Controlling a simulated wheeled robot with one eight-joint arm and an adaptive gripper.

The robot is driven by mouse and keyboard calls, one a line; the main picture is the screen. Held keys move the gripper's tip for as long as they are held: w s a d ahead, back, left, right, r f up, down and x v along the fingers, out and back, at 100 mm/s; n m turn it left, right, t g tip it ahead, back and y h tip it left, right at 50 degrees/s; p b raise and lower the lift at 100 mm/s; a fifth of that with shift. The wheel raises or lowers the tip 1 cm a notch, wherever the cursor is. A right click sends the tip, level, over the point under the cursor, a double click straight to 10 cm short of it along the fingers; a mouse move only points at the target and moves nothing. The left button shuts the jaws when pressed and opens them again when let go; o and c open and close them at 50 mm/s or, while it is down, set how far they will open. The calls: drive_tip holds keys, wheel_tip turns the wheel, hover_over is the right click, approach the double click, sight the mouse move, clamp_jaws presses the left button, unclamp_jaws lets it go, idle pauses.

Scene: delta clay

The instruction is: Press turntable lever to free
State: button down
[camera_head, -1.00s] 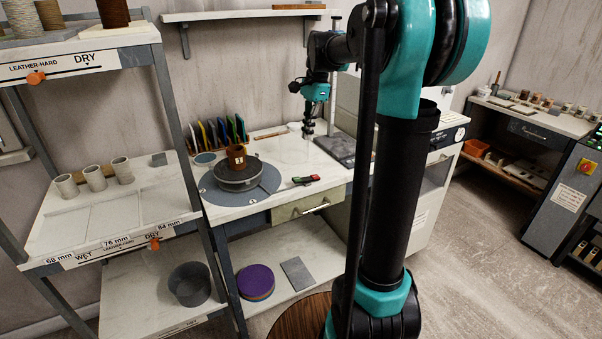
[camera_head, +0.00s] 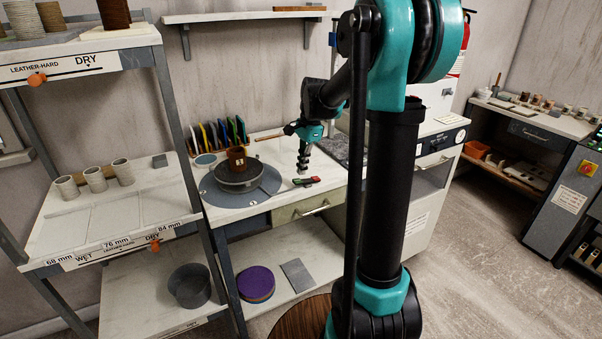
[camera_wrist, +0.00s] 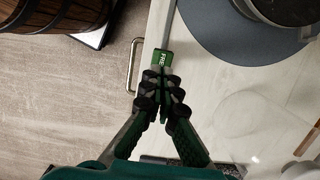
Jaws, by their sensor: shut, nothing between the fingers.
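The turntable (camera_head: 238,178) stands on the white bench with a brown cup (camera_head: 237,158) on it; its blue-grey base disc (camera_wrist: 215,35) shows in the wrist view. The small red-and-green lever (camera_head: 306,181) lies right of the turntable, near the bench's front edge. Its green end, lettered FREE (camera_wrist: 162,57), shows in the wrist view. My gripper (camera_head: 301,170) points down just above the lever, shut and empty. In the wrist view its fingertips (camera_wrist: 168,78) are together beside the green end and hide the rest of the lever. I cannot tell whether they touch it.
A shelf unit with several cups (camera_head: 95,178) is at the left. A drawer handle (camera_wrist: 132,66) juts from the bench front. The bench right of the turntable is mostly clear.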

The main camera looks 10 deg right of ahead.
sight(300, 180)
drive_tip(key=shift+a+f, duration=0.15)
drive_tip(key=shift+f, duration=0.9)
drive_tip(key=shift+s+a+f+h, duration=0.15)
drive_tip(key=shift+a+f+h, duration=0.25)
drive_tip(key=shift+f+h, duration=0.15)
drive_tip(key=shift+d, duration=0.2)
drive_tip(key=shift+r, duration=0.1)
drive_tip(key=shift+w+d+r, duration=0.25)
drive_tip(key=shift+d+r, duration=0.05)
drive_tip(key=shift+d, duration=0.3)
drive_tip(key=shift+r, duration=0.1)
